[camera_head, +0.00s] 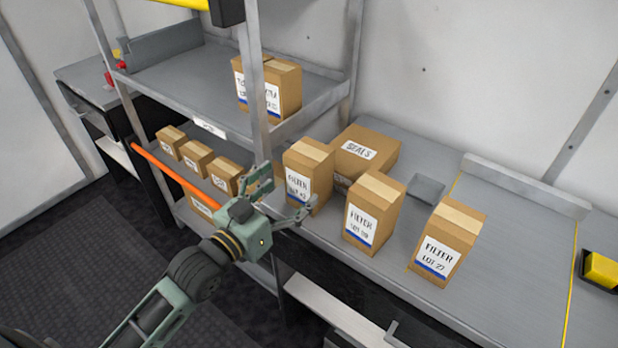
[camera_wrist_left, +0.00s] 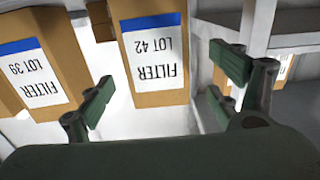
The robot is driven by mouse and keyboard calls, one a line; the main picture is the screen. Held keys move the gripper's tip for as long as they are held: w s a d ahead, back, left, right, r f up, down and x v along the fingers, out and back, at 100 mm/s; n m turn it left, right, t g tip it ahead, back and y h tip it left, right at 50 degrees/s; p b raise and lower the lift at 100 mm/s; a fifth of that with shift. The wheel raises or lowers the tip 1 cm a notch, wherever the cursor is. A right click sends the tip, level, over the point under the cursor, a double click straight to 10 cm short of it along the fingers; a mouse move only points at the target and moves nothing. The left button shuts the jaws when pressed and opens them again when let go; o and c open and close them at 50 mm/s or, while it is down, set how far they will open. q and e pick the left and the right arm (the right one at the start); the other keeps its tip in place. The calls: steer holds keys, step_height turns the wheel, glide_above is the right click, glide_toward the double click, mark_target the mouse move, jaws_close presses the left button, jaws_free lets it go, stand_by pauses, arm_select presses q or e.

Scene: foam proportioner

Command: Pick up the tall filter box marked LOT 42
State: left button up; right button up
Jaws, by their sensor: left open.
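The tall filter box marked LOT 42 (camera_head: 308,177) stands upright on the grey bench, leftmost of three filter boxes. In the left wrist view the LOT 42 box (camera_wrist_left: 152,50) appears upside down, ahead of the fingers and between them in the picture. My left gripper (camera_head: 281,197) is open and empty, just to the left of and in front of that box. Its green finger pads (camera_wrist_left: 165,82) show in the wrist view, with no box between them. One finger overlaps the box's lower left edge in the head view. My right gripper is not in view.
The LOT 39 box (camera_head: 374,212) and LOT 27 box (camera_head: 447,243) stand to the right. A SEALS box (camera_head: 366,153) sits behind. A rack post (camera_head: 256,90) rises close behind my left gripper. Small cartons (camera_head: 197,158) sit on the lower shelf. The bench's right side is mostly clear.

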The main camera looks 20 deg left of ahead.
arm_select(q)
steer(key=p+x, duration=0.1)
steer(key=x, duration=0.6)
steer(key=shift+w+d+f, duration=0.15)
steer(key=shift+d+f, duration=0.05)
steer(key=c, duration=1.3)
steer(key=shift+c, duration=0.2)
